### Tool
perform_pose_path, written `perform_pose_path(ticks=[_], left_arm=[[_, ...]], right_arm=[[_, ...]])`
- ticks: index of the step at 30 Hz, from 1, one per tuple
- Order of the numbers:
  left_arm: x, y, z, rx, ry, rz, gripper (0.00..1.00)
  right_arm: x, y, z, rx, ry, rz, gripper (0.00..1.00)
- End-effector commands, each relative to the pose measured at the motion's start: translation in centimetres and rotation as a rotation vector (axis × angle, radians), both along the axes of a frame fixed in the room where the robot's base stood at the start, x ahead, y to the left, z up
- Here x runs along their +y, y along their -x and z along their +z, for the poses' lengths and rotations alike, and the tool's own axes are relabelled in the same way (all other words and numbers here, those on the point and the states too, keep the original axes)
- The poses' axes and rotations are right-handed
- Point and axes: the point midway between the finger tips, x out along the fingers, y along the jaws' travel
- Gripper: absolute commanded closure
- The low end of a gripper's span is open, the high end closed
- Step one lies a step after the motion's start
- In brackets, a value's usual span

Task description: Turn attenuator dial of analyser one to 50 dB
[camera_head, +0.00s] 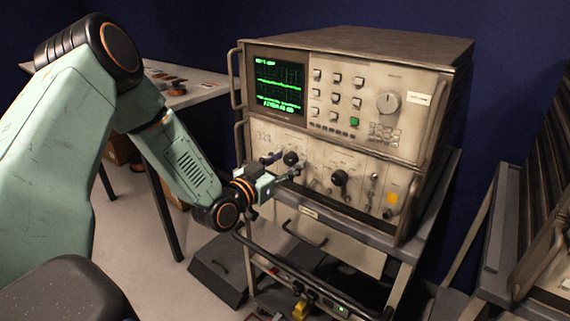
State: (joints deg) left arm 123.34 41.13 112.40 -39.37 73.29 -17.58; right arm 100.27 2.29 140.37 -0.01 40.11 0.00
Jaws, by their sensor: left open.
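The analyser (345,55) is a beige rack instrument on a grey cart, with a lit green screen (277,86) at its upper left. Its lower panel has a black dial (291,158) on the left and a larger black dial (340,178) in the middle. A pale round knob (388,103) is on the upper panel. I cannot read which dial is the attenuator or its setting. My left gripper (287,166) is open at the lower panel, its fingers close to the left black dial. I cannot tell whether they touch it. My right gripper is not in view.
A grey cart (430,206) with a front handle bar (300,274) carries the analyser. A white table (196,86) stands behind on the left. A dark case (218,268) is on the floor. More equipment stands at the right edge.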

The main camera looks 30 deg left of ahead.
Motion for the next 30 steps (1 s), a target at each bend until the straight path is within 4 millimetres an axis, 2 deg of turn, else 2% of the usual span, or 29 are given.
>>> perform_pose_path(ticks=[2,20,30], left_arm=[[0.0,0.01,0.02,0.0,0.0,0.0,0.48],[0.01,-0.02,0.14,-0.004,-0.001,0.0,0.99],[0.02,-0.05,0.29,-0.009,-0.064,0.0,1.0]], right_arm=[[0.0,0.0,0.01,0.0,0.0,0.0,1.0],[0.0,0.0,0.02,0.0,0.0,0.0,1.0],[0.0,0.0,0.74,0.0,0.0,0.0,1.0]])
